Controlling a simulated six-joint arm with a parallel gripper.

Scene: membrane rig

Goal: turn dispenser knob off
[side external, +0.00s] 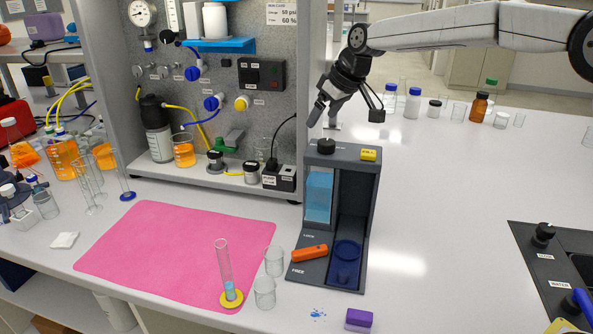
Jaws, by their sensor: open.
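The dispenser (355,215) is a dark grey upright stand on the white bench, with a window of blue liquid (319,196) on its left side. A black round knob (326,146) sits on its top at the left, and a yellow labelled block (368,155) is beside it at the right. My gripper (318,112) is open and empty, pointing down and left, above the knob and apart from it. The knob's exact setting is too small to read. An orange handle (309,252) lies across the dispenser's lower front, between small labels.
A graduated cylinder with a yellow base (230,297) stands on the pink mat (170,245). Two empty beakers (264,292) stand left of the dispenser. The grey panel rig (230,110) rises close on the left. Bottles (412,103) line the back. Bench right of the dispenser is clear.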

